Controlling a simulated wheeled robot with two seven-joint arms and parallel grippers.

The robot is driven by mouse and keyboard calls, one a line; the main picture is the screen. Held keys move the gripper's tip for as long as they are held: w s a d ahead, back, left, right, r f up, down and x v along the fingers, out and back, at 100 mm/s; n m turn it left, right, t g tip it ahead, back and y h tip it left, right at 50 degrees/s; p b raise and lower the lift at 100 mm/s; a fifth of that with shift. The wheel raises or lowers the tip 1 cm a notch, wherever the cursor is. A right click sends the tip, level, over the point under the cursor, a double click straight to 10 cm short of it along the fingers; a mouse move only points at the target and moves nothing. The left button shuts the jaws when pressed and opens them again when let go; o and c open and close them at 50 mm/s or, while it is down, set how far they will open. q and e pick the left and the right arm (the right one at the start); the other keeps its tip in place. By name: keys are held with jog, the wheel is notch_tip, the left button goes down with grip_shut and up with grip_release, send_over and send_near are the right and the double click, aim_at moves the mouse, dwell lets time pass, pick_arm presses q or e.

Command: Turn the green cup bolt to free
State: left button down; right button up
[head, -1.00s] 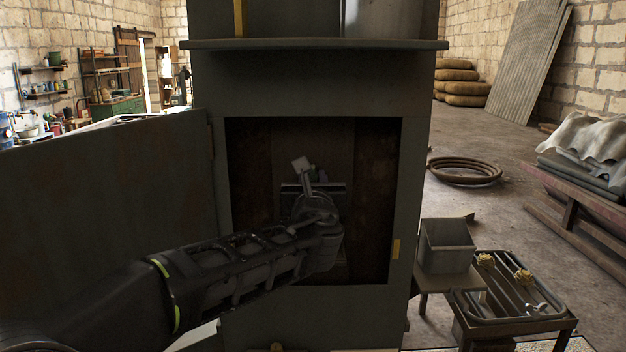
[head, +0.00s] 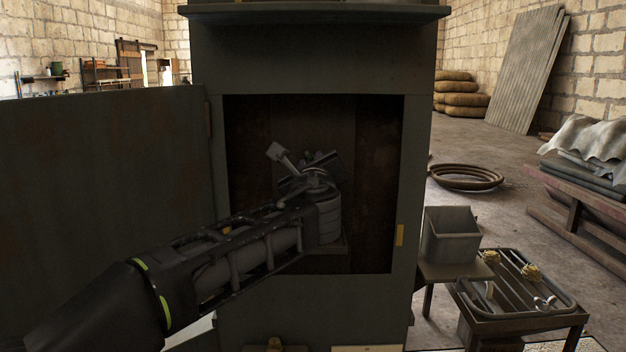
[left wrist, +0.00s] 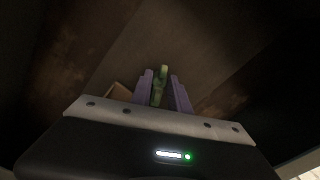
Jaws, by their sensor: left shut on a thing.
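My left arm reaches into the open dark cabinet (head: 245,195). My left gripper (left wrist: 161,90) shows purple fingers in the left wrist view, shut on a small green piece, the green cup bolt (left wrist: 160,83). The bolt stands upright between the fingertips there, and its lower part is hidden by the gripper. In the head view the wrist hides the bolt, and the gripper is dim inside the opening. My right gripper is in no view.
The cabinet door (head: 105,190) stands open on the left. The cabinet's opening has a frame around my arm.

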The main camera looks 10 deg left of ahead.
pick_arm(q)
jog(key=shift+f+n+b, duration=0.15)
jog(key=shift+n+b, duration=4.4)
jog(key=shift+n, duration=1.55)
jog(key=c, duration=1.3)
grip_release()
jog(key=shift+o, duration=0.2)
